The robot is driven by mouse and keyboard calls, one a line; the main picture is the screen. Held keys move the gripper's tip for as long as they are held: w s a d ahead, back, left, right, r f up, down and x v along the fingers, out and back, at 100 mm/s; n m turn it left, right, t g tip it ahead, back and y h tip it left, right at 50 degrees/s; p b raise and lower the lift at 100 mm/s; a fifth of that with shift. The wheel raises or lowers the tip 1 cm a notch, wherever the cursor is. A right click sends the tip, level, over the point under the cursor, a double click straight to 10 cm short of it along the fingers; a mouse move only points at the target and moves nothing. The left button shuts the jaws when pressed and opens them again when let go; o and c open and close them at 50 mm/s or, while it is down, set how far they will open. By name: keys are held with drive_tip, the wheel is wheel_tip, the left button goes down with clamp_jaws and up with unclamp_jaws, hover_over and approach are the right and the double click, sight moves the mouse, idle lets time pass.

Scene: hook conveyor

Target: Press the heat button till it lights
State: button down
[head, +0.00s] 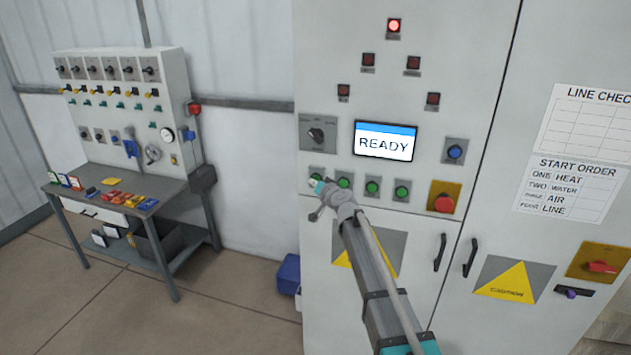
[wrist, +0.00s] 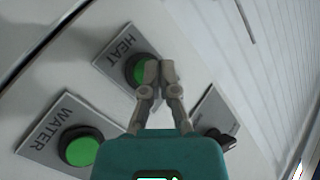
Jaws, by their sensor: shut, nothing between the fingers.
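The heat button (wrist: 135,71) is a round green button on a grey plate marked HEAT in the wrist view. My gripper (wrist: 160,68) is shut and empty, its fingertips over the button's right part. I cannot tell whether they touch it. In the head view my gripper (head: 317,186) is at the left end of the button row and hides most of the heat button. The green water button (wrist: 80,150) is at lower left in the wrist view. I see no clear glow on the heat button.
More green buttons (head: 372,187) continue to the right. A screen (head: 385,142) above reads READY. The top red lamp (head: 394,25) is lit; the lamps below it are dark. A black knob (wrist: 219,140) is right of my gripper. A red button (head: 444,203) sits on yellow.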

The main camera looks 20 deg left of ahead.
drive_tip(key=shift+w, duration=0.45)
idle(0.6)
drive_tip(key=shift+s, duration=0.15)
idle(0.3)
drive_tip(key=shift+s, duration=0.7)
drive_tip(key=shift+s, duration=2.5)
drive_tip(key=s+d+f+g+h+b, duration=0.35)
drive_tip(key=s+d+f, duration=0.35)
drive_tip(key=d, duration=0.5)
drive_tip(key=s+d+f+g+h+b, duration=0.2)
drive_tip(key=s+d+f+b, duration=0.25)
drive_tip(key=d+f, duration=0.6)
drive_tip(key=s+d+f+g+h+b, duration=0.3)
drive_tip(key=s+d+f, duration=0.45)
drive_tip(key=d, duration=0.45)
drive_tip(key=s+d+f+m+g+h+b, duration=0.1)
drive_tip(key=s+d+f+g+h+b, duration=0.1)
drive_tip(key=s+d, duration=0.7)
wheel_tip(320, 180, down, 2)
drive_tip(key=d+g+h, duration=0.1)
drive_tip(key=d, duration=0.1)
drive_tip(key=shift+s+d+f+m, duration=0.15)
drive_tip(key=shift+d+f+m, duration=0.05)
drive_tip(key=shift+d+m, duration=0.1)
